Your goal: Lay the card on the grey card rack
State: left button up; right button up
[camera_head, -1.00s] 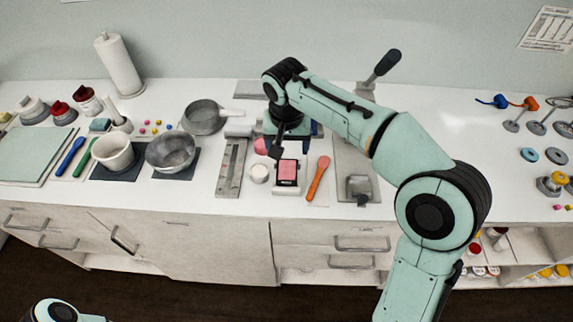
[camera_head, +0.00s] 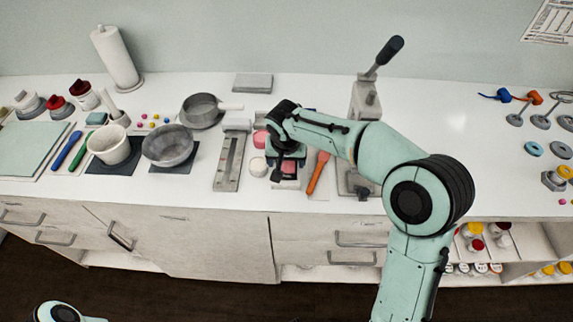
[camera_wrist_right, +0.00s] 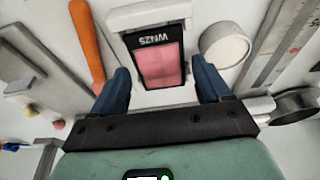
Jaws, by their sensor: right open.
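The card (camera_wrist_right: 157,62) is black-edged with a pink face and the lettering WN25. It lies in a pale holder (camera_wrist_right: 148,16) on the counter. In the head view only a pink part of the card (camera_head: 289,168) shows beneath my right gripper (camera_head: 284,170). In the right wrist view my right gripper (camera_wrist_right: 163,86) is open, its blue fingers on either side of the card's near end, with gaps. A flat grey block (camera_head: 253,83) at the back of the counter looks like the card rack; its top looks bare. My left gripper is out of view.
An orange-handled tool (camera_head: 318,172) lies right of the card, and a round white pot (camera_head: 258,166) stands left. A grey lever press (camera_head: 366,98) stands to the right. A grey ruled plate (camera_head: 229,162) and a pan (camera_head: 202,109) are to the left.

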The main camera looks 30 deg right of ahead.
jog(key=shift+w+d+f, duration=0.1)
jog(key=shift+d+f, duration=0.05)
jog(key=shift+f, duration=0.4)
jog(key=c, duration=0.9)
jog(key=shift+r, duration=0.15)
